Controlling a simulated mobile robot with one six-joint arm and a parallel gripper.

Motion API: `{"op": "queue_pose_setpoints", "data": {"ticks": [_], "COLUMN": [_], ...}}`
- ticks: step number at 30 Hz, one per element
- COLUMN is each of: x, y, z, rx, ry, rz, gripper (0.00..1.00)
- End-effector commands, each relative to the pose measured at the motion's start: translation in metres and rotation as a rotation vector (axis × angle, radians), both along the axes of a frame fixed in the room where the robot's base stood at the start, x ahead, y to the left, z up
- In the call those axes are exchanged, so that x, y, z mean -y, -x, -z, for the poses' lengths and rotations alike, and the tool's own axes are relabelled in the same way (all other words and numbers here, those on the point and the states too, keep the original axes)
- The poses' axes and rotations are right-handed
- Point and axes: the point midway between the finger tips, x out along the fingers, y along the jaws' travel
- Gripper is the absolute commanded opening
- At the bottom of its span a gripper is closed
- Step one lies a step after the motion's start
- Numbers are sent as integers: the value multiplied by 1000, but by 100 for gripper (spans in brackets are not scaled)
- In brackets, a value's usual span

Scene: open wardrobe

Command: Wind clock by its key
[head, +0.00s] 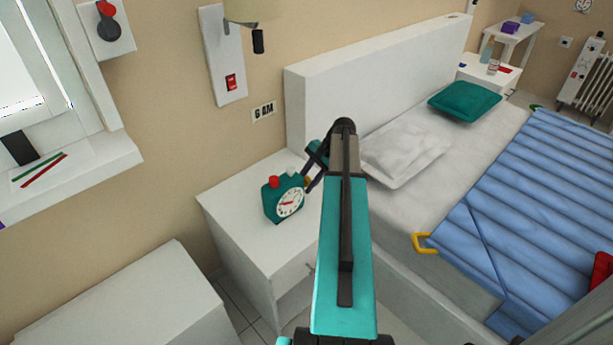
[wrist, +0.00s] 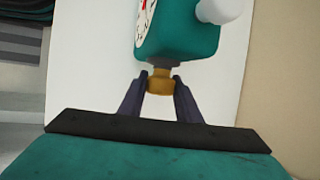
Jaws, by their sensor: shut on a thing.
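The clock (head: 270,203) is a teal box with a white round dial, and it stands upright on the white nightstand (head: 240,215). A red knob and a white knob sit on its top. In the wrist view the clock (wrist: 190,38) is at the top, its dial at the left. The brass key (wrist: 160,82) sticks out of its side toward my gripper (wrist: 160,92). My gripper's two dark fingers are shut on the key, one on each side. In the head view my gripper (head: 312,172) is at the clock's right side, and my arm hides part of the nightstand.
The bed's headboard (head: 340,90) and white pillow (head: 405,150) lie right of and behind my arm. A white cabinet (head: 130,300) stands at the lower left. The nightstand top before the clock is clear.

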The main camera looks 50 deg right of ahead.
Motion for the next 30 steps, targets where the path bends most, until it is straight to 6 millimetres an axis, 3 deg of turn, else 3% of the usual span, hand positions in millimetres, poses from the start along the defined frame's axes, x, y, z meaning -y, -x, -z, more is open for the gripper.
{"op": "queue_pose_setpoints", "data": {"ticks": [30], "x": [1], "y": [-3], "z": [-3], "rx": [-585], "ry": [-42], "rz": [-2], "gripper": [8]}}
